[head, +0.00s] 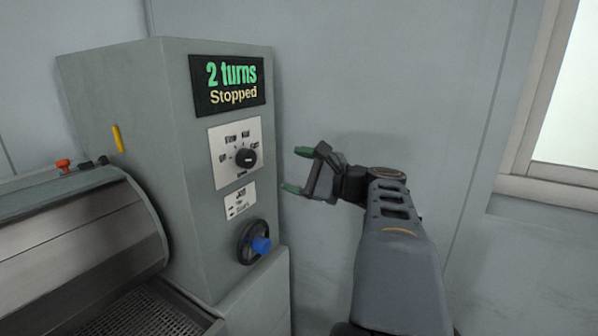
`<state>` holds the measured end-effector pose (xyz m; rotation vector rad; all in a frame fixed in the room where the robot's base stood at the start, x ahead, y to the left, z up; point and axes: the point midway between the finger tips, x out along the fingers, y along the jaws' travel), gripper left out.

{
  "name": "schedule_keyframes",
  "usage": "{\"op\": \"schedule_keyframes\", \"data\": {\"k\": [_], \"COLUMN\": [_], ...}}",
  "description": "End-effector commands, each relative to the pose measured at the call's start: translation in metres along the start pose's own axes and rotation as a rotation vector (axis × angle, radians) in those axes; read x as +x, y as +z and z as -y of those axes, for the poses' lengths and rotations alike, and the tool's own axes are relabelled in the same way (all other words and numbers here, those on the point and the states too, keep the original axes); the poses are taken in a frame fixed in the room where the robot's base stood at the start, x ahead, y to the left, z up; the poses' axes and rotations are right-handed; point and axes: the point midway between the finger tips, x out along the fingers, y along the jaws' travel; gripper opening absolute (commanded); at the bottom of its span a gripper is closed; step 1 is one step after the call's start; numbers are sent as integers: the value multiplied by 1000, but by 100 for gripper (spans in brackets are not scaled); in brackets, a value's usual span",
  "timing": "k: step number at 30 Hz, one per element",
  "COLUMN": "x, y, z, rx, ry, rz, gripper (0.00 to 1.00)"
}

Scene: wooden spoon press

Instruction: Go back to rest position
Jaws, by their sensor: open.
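My gripper (295,170) is open and empty in the head view. Its two green-tipped fingers point left toward the front of the grey press cabinet (195,240). The fingertips look apart from the cabinet's right edge, though the depth gap is hard to judge. My arm reaches up from the bottom right. On the cabinet are a black rotary knob (246,158) on a white plate and, below it, a black handwheel (246,243) with a blue handle (261,245). Nothing holds either of them.
A display (228,84) on the cabinet reads "2 turns Stopped". A metal drum cover (85,245) and a perforated tray (150,312) lie at the left. A grey wall (400,80) stands behind my arm, with a window frame (555,180) at the right.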

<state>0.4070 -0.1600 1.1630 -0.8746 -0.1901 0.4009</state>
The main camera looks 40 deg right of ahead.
Motion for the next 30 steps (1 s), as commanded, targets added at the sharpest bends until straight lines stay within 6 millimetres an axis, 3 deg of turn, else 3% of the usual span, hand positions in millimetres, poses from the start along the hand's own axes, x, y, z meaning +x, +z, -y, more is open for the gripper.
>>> {"op": "schedule_keyframes", "data": {"k": [18,21,23,26,30], "x": [-1,-2,-3,-10,-17], "y": [0,-8,-23,-52,-60], "z": [0,-4,-18,-56,-124], "rx": [-7,-68,-113,-217,-468], "ry": [-1,19,76,242,626], "rz": [0,-43,-103,-228,-312], "gripper": [76,76,76,76,76]}}
